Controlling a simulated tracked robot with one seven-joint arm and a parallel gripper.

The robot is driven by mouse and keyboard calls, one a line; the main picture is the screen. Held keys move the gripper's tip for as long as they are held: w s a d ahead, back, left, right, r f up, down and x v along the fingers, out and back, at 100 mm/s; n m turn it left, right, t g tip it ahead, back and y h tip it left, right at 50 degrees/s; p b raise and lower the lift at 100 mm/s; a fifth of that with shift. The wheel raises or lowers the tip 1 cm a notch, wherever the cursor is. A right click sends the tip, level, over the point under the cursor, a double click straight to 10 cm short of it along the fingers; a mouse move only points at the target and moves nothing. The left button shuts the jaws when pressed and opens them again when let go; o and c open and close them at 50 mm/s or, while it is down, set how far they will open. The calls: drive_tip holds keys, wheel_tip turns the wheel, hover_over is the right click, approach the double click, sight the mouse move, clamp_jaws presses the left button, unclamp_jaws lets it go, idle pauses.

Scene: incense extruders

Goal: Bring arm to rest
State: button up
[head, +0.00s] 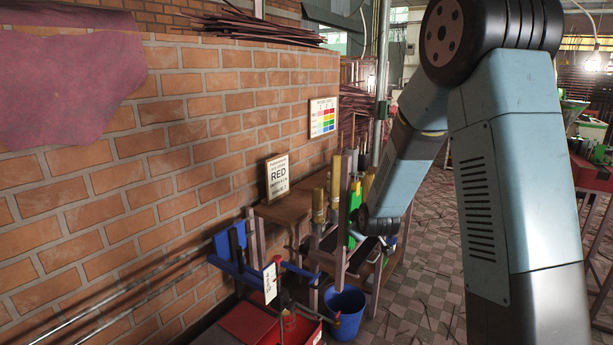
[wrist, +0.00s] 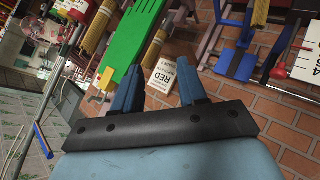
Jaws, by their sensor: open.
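A blue bracket (head: 231,243), a blue bucket (head: 345,312) and a red tray (head: 250,325) are nearby.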

drive_tip(key=s+d+r+m+g, duration=0.1)
drive_tip(key=s+d+r+m, duration=0.1)
drive_tip(key=s+r, duration=0.6)
drive_tip(key=s+d+r+m+g, duration=0.2)
drive_tip(key=s+d+r+m, duration=0.1)
drive_tip(key=s+r, duration=0.45)
drive_tip(key=s+d+r+m+g, duration=0.1)
drive_tip(key=s+r+m, duration=0.1)
drive_tip(key=s, duration=0.9)
drive_tip(key=s+d+r+m+g+h, duration=0.1)
drive_tip(key=s+d+r+m, duration=0.1)
drive_tip(key=s, duration=1)
drive_tip(key=shift+r+m, duration=0.4)
drive_tip(key=shift+r, duration=0.25)
drive_tip(key=shift+d, duration=0.1)
